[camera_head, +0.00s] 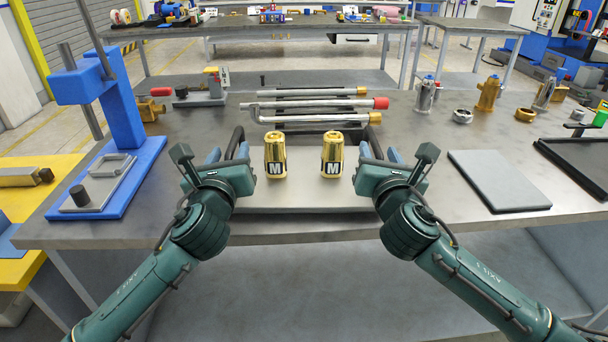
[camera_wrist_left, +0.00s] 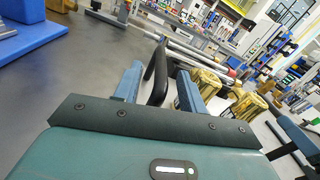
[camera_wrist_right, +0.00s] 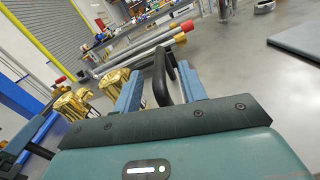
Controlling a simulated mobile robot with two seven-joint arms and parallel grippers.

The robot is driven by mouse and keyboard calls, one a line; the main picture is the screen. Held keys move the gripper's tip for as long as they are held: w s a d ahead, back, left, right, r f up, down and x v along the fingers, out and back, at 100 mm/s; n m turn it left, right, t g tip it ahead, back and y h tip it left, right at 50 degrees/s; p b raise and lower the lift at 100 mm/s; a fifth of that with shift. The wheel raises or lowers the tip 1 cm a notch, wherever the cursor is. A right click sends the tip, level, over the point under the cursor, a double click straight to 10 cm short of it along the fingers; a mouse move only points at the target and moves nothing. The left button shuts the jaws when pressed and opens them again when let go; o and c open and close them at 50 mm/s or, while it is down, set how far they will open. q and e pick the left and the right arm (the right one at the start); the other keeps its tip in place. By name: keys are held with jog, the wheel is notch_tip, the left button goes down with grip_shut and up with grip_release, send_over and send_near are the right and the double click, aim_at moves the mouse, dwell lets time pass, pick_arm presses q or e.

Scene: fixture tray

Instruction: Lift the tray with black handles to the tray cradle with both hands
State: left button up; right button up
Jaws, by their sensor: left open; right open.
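The grey tray (camera_head: 300,200) lies flat on the metal table, with two gold canisters marked M standing on it. Its left black handle (camera_head: 237,138) stands between the open fingers of my left gripper (camera_head: 228,153); the left wrist view shows this handle (camera_wrist_left: 156,75) too. Its right black handle (camera_head: 372,137) stands between the open fingers of my right gripper (camera_head: 379,153); the right wrist view shows this handle (camera_wrist_right: 161,76) too. Neither gripper is closed on its handle. I cannot tell which object is the tray cradle.
The left gold canister (camera_head: 275,158) and right gold canister (camera_head: 332,156) are upright. Behind lie several pipes (camera_head: 310,103). A blue press (camera_head: 115,130) stands left. A flat grey plate (camera_head: 497,180) and a black tray (camera_head: 575,165) lie right. Metal fittings (camera_head: 487,93) stand at back right.

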pick_arm(q)
jog(key=shift+w, duration=1.4)
pick_arm(e)
jog(key=shift+w, duration=1.4)
pick_arm(q)
grip_shut()
pick_arm(e)
grip_shut()
